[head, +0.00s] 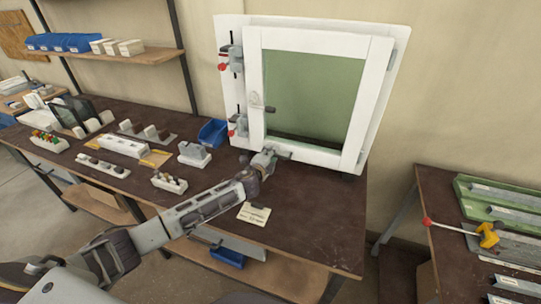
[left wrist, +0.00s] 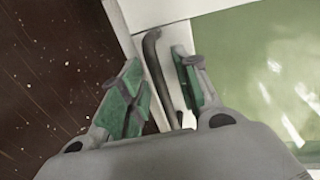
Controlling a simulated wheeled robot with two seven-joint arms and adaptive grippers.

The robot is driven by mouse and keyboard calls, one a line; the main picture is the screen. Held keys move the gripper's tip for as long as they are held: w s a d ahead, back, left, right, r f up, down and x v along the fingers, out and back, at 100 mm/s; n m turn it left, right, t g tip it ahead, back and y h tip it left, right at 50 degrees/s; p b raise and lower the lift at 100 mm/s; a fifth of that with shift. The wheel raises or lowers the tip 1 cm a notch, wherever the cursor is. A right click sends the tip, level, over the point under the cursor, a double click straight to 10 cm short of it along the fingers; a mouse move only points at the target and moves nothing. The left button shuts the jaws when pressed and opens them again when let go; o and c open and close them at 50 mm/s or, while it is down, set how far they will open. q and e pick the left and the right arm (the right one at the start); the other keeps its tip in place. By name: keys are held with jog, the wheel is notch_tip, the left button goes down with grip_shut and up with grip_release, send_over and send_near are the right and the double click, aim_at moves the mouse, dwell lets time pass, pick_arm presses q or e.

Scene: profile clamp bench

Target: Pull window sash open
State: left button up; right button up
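The window sash (head: 253,75) is a white frame around a green pane (head: 310,90), set in a white outer frame (head: 222,40) standing on the bench. My left gripper (head: 272,155) is at the lower left corner of the window. In the left wrist view, the left gripper (left wrist: 160,88) is open, with green-padded fingers apart. A dark curved handle (left wrist: 153,60) lies between the fingers, against the white frame (left wrist: 128,15); contact cannot be told. My right gripper is in neither view.
Clamps with red knobs (head: 229,60) hold the outer frame's left side. Trays of small parts (head: 103,165) and a blue bin (head: 213,133) stand on the dark bench (head: 320,215) to the left. A card (head: 254,213) lies near its front. The bench's right front is clear.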

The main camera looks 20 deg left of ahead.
pick_arm(q)
jog(key=shift+c, duration=0.4)
grip_shut()
jog(key=shift+s+f, duration=0.1)
